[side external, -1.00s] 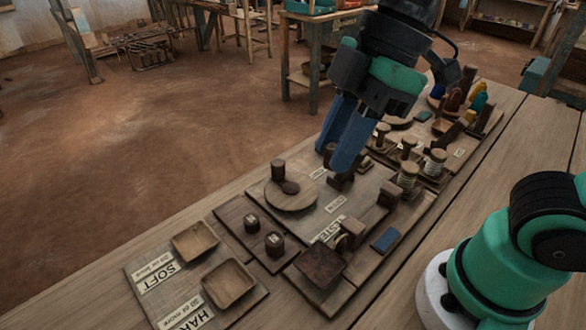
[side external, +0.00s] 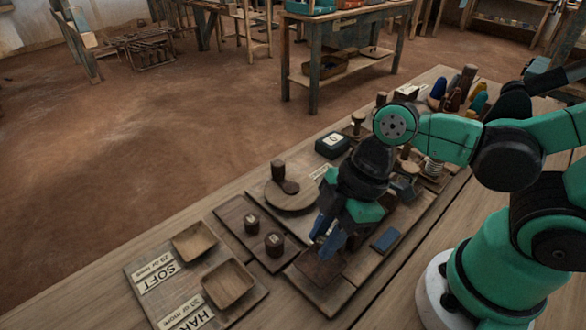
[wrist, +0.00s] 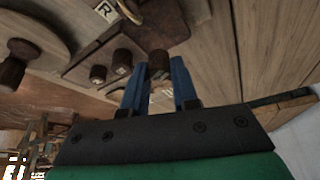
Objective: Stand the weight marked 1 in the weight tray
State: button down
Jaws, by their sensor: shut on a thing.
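My gripper (side external: 323,242) is low over the front part of the bench, near the dark square plate (side external: 318,268). In the wrist view its blue fingers (wrist: 159,72) are closed around a small dark brown wooden piece (wrist: 158,61), which looks like a weight; its mark is not readable. The fingers hide it in the side view. Two dark weights with pale labels, one (side external: 252,223) behind the other (side external: 274,243), stand on a dark board, apparently the weight tray (side external: 232,213), left of the gripper. They also show left of the fingers in the wrist view (wrist: 98,75).
Two shallow wooden trays, one (side external: 194,241) and another (side external: 229,284), sit by the SOFT and HARD labels. A round board (side external: 291,198) with a dark knob lies behind the gripper. A blue block (side external: 386,240) lies to its right. Spools crowd the far right.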

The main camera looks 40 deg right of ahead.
jog(key=shift+f, duration=1.75)
jog(key=c, duration=0.7)
grip_release()
jog(key=shift+f, duration=0.15)
jog(key=shift+o, duration=0.2)
jog(key=shift+v, duration=6)
jog(key=w+d+m+t+h, duration=0.4)
jog(key=w+m, duration=0.5)
jog(key=m, duration=0.4)
jog(key=shift+d+f+t, duration=0.45)
jog(key=shift+d+t, duration=0.25)
jog(key=shift+d, duration=0.45)
